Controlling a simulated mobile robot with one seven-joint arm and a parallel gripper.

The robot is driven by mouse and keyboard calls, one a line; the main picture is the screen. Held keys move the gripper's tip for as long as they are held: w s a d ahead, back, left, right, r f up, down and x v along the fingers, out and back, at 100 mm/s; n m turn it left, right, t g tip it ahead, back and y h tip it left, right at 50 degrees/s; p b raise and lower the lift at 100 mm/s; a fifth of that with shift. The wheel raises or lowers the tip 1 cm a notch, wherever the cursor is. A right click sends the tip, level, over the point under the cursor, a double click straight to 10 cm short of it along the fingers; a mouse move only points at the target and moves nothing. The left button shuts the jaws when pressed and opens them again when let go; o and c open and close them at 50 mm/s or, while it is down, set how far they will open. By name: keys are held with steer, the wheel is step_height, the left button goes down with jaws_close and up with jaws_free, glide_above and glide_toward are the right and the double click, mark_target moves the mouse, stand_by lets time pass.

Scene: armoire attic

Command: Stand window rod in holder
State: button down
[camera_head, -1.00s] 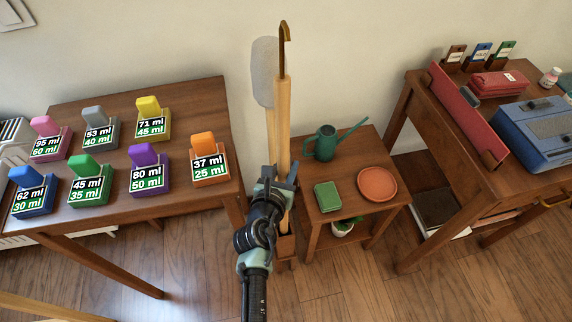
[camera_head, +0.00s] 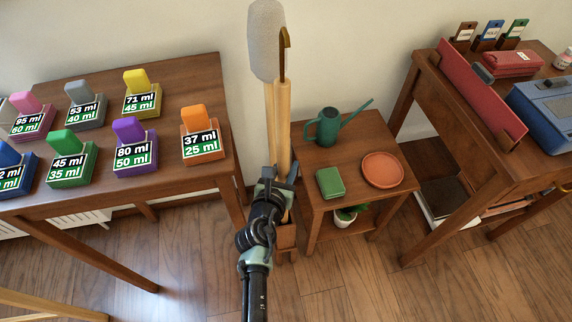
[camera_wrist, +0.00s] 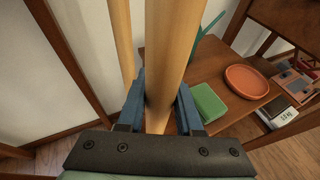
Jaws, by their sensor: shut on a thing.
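The window rod (camera_head: 283,110) is a pale wooden pole with a brass hook (camera_head: 285,48) at its top. My gripper (camera_wrist: 160,110) is shut around it, and the rod stands about upright between the blue fingers in the wrist view (camera_wrist: 172,50). A brown wooden box, seemingly the holder (camera_head: 287,240), shows low beside the small table, partly behind my arm. The rod's lower end is hidden, so I cannot tell whether it is inside the box. A second pole with a grey fuzzy head (camera_head: 266,42) stands close behind, left of the rod.
At left is a table (camera_head: 190,75) with several coloured labelled blocks. Right of the rod, a small table (camera_head: 345,200) bears a green watering can (camera_head: 328,127), a green box (camera_head: 329,182) and an orange dish (camera_head: 382,168). A larger desk (camera_head: 455,120) stands far right.

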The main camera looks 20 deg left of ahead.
step_height(320, 180, down, 8)
steer(key=b, duration=0.6)
stand_by(0.7)
steer(key=shift+f+b, duration=1.1)
steer(key=shift+b, duration=0.1)
steer(key=c, duration=0.7)
jaws_free()
steer(key=shift+o, duration=1)
steer(key=shift+f, duration=0.1)
